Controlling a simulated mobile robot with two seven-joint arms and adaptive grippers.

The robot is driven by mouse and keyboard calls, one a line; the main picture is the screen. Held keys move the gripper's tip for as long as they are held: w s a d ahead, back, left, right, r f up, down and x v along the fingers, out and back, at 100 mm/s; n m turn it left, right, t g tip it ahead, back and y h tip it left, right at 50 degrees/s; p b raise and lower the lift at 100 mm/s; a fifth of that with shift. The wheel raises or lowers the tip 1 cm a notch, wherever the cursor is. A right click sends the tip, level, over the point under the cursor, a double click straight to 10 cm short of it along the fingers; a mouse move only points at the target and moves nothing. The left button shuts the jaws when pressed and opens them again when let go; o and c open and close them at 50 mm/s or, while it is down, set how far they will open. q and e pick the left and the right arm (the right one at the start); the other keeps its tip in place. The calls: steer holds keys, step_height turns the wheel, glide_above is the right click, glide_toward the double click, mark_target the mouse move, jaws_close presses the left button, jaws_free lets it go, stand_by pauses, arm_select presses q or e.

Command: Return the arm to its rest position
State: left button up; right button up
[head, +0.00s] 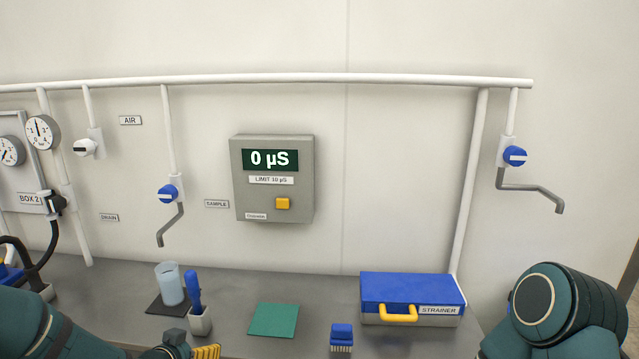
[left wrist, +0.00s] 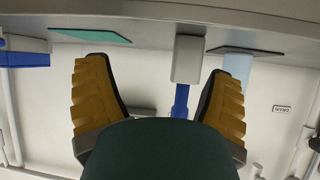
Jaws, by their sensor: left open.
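My left arm (head: 45,330) comes in low from the left in the head view. Its left gripper (head: 190,352) is at the bottom edge, partly cut off, with a yellow ribbed finger showing. In the left wrist view the left gripper (left wrist: 160,100) has its two yellow fingers spread wide with nothing held between them. A grey holder (left wrist: 188,60) with a blue-handled tool (left wrist: 180,100) shows beyond the gap. My right arm (head: 560,310) shows at the lower right of the head view; its gripper is out of frame.
On the counter are a cup of pale blue liquid (head: 170,284) on a dark mat, a green mat (head: 273,319), a blue-topped brush (head: 341,335) and a strainer box (head: 410,290). A meter (head: 272,178) reads 0 µS. Spouts (head: 170,228) (head: 535,188) jut from wall pipes.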

arm_select(q)
steer(key=s+d+f+n+g+h, duration=0.1)
steer(key=s+d+f+n+g, duration=0.3)
steer(key=s+d+f, duration=0.65)
steer(key=s+d+f+g, duration=0.3)
steer(key=s+f, duration=0.1)
steer(key=s, duration=0.2)
steer(key=s+d+f+g, duration=0.3)
steer(key=s+d+f, duration=0.1)
steer(key=s, duration=0.2)
steer(key=shift+s+d+h, duration=0.15)
steer(key=shift+d+h, duration=0.15)
